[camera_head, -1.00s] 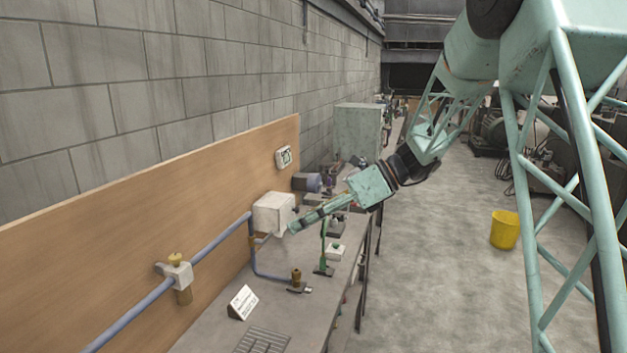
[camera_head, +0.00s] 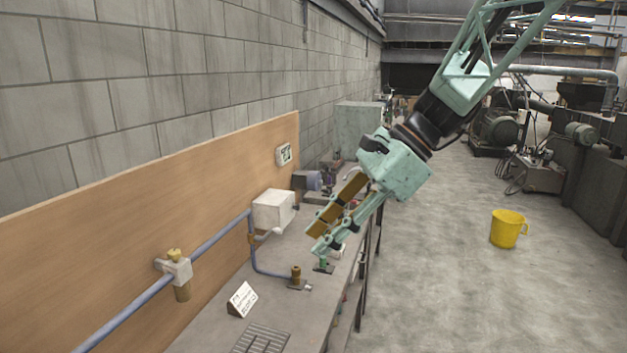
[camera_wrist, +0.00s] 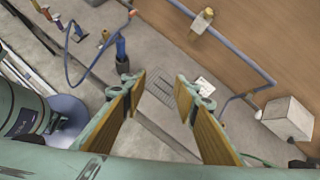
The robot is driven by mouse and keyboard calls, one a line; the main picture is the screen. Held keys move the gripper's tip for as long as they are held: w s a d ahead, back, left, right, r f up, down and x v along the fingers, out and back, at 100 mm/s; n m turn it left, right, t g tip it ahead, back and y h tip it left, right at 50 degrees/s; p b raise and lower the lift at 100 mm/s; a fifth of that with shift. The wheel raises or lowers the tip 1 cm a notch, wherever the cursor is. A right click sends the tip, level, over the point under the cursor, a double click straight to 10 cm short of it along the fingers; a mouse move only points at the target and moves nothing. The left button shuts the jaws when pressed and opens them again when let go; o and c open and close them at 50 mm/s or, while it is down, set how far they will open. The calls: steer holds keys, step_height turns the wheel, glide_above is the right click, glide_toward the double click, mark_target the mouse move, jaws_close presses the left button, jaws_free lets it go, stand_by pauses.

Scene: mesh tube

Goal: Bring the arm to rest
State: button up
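My gripper (camera_head: 317,238) hangs over the bench in the head view, pointing down and to the left. Its two fingers with tan pads are apart. In the wrist view my gripper (camera_wrist: 158,84) also shows both fingers spread with nothing between them. The pale green arm rises from the gripper to the upper right. In the head view the fingers cover part of the bench behind them, and I cannot tell their height above it.
The bench (camera_head: 215,325) runs along a wooden backboard (camera_head: 120,235) with a blue pipe (camera_head: 215,238), a valve (camera_head: 177,268) and a white box (camera_head: 273,210). A small sign (camera_head: 242,299) stands on it. A yellow bucket (camera_head: 507,229) is on the open floor to the right.

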steer(key=s+d+n+t+h+b, duration=0.1)
steer(key=s+d+n, duration=0.4)
steer(key=s, duration=0.5)
steer(key=s+d+f+n+t+h+b, duration=0.1)
steer(key=s+d+n+t+h, duration=0.1)
steer(key=s+d+n+h, duration=0.2)
steer(key=s+d+f+n+t+h+b, duration=0.1)
steer(key=s+d+n+h, duration=0.2)
steer(key=s, duration=1.5)
steer(key=shift+d+n, duration=1.5)
steer(key=shift+d, duration=2.05)
